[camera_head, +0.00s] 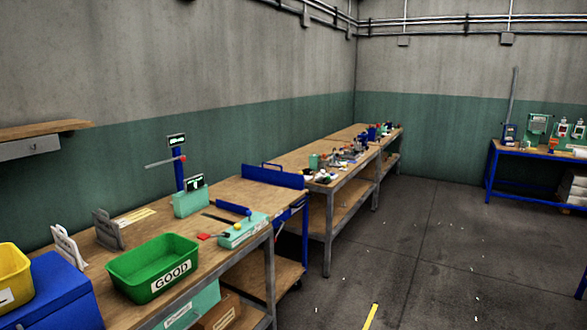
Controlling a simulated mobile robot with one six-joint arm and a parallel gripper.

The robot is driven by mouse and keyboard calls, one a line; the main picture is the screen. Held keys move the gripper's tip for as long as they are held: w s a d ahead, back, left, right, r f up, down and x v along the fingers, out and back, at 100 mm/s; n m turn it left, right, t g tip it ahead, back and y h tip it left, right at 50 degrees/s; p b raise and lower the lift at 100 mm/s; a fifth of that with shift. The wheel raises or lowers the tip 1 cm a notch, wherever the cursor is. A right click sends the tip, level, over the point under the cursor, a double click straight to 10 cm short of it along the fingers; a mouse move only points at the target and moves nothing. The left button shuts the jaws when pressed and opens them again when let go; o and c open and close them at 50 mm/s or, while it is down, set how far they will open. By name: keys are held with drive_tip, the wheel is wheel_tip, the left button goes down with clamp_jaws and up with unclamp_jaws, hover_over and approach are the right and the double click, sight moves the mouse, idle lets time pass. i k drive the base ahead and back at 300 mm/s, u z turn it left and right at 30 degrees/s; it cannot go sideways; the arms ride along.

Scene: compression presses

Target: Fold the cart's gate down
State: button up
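The cart (262,192) has a wooden top, a blue frame and a lower wooden shelf. It stands between the near workbench and the far row of benches. A blue panel, which looks like the gate (272,177), stands upright along the cart top's far edge, by the far bench. A blue bar or handle shows just above and behind it. Whether a latch holds the gate cannot be made out. My gripper is not in view.
A near workbench (135,240) holds a green GOOD bin (153,266), a scale-like device (190,202) and small tools. A far bench (327,189) is crowded with small parts. Another blue-framed bench (535,152) stands at right. The concrete floor (420,250) right of the cart is open.

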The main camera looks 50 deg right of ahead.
sight(292, 180)
drive_tip(key=u, duration=0.55)
drive_tip(key=k, duration=0.15)
drive_tip(key=z, duration=2.15)
drive_tip(key=k, duration=0.9)
drive_tip(key=u, duration=0.2)
drive_tip(key=i, duration=0.85)
drive_tip(key=z, duration=0.05)
